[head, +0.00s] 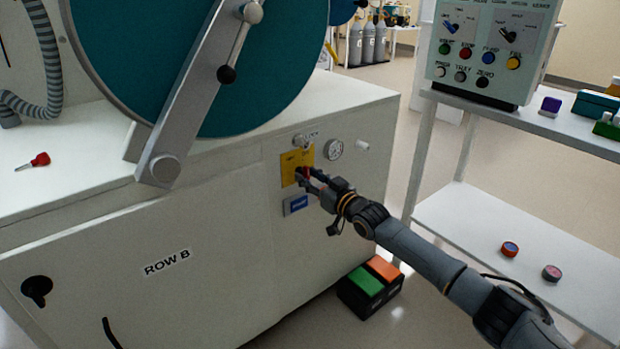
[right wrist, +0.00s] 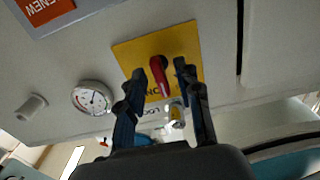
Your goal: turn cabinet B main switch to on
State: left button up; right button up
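The main switch is a red handle on a yellow plate (head: 289,160) on the front of the white cabinet marked ROW B (head: 235,235). In the right wrist view the red handle (right wrist: 158,72) stands out from the yellow plate (right wrist: 188,42), with part of an ON mark showing. My right gripper (head: 309,176) is at the plate and partly hides the handle in the head view. In the right wrist view its two fingers (right wrist: 160,72) are spread, one on each side of the handle, with narrow gaps showing. My left gripper is not in view.
A round gauge (head: 334,150) and a small lock (head: 303,140) sit close to the plate, with a blue label (head: 296,204) below. A pedal box (head: 368,283) stands on the floor. A white shelf (head: 450,207) with a control box (head: 490,60) stands to the right.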

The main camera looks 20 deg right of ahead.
jog(key=shift+s, duration=0.1)
jog(key=v, duration=1.1)
jog(key=shift+s+d, duration=0.15)
jog(key=shift+s, duration=0.25)
